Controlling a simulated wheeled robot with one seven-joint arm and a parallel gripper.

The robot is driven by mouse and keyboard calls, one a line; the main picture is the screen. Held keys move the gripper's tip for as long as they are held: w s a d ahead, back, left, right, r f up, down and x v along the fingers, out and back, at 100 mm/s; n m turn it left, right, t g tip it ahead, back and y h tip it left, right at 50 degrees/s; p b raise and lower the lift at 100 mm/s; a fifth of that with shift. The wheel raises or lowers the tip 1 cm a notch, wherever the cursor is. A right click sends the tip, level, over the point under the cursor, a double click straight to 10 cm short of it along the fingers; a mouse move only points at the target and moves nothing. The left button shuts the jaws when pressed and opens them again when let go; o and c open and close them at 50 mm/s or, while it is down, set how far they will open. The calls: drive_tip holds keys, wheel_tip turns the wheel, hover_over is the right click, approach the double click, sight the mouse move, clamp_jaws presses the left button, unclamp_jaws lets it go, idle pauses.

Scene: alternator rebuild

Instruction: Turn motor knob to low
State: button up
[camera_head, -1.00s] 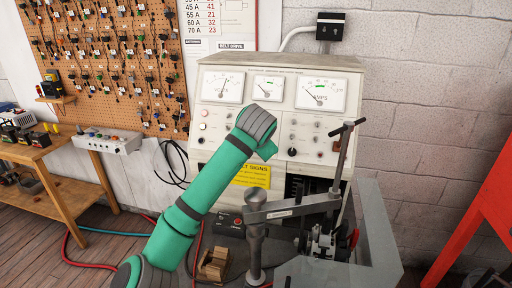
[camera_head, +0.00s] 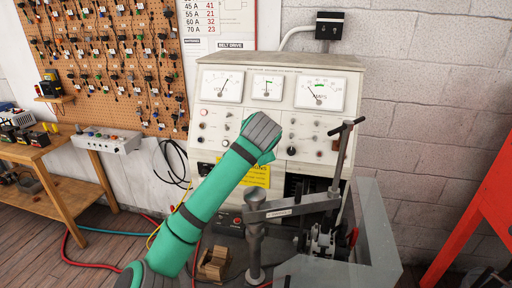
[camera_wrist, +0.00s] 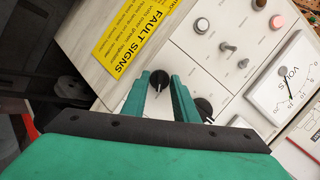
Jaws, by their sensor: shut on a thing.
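A black round knob (camera_wrist: 160,79) with a white pointer line sits on the pale test-bench panel (camera_wrist: 205,58) in the wrist view, beside the yellow FAULT SIGNS label. The two green fingers of my gripper (camera_wrist: 161,82) are shut on this knob, one on each side. Its own marking is not readable. A second black knob (camera_wrist: 204,106) with a marked dial is partly hidden behind the right finger. In the head view my green arm covers the gripper and the held knob.
Several small toggles and lamps surround the held knob; a toggle switch (camera_wrist: 228,47) is close by. A volts meter (camera_wrist: 289,87) is at the right. In the head view, a grey clamp lever (camera_head: 342,160) stands right of my arm. A grey post (camera_head: 255,240) rises below.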

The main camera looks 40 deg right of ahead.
drive_tip(key=o, duration=1.1)
drive_tip(key=shift+c, duration=0.2)
drive_tip(key=v, duration=1.1)
drive_tip(key=shift+f, duration=0.1)
